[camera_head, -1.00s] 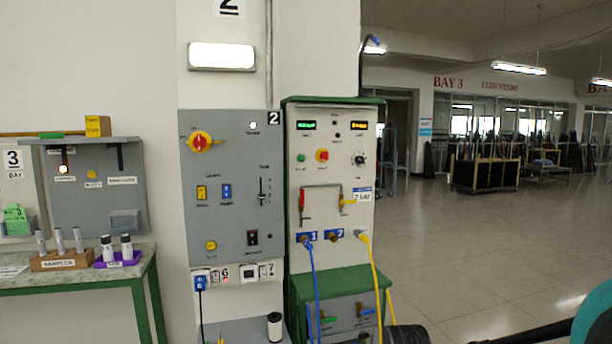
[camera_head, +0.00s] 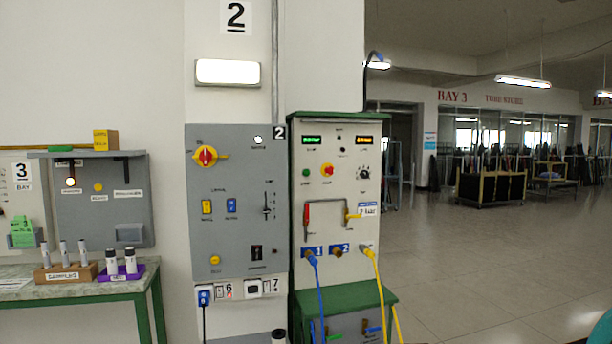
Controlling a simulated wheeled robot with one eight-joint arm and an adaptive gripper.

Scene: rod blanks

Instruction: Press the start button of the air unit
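The air unit (camera_head: 327,228) is the pale upright panel with a green top, right of the grey panel marked 2. A small green button (camera_head: 306,172) sits on its upper left, beside a red knob (camera_head: 327,169) with yellow. The button's label is too small to read, so I cannot confirm that it is the start button. Two displays (camera_head: 312,140), green and amber, are lit above. A black dial (camera_head: 362,173) is at the right. My gripper is not in view, and nothing is touching the panel.
The grey panel (camera_head: 235,240) with switches stands directly left. A blue hose (camera_head: 319,285) and a yellow hose (camera_head: 378,290) hang from the unit's front. A green-legged bench (camera_head: 80,290) with samples is at far left. Open floor (camera_head: 480,260) lies to the right.

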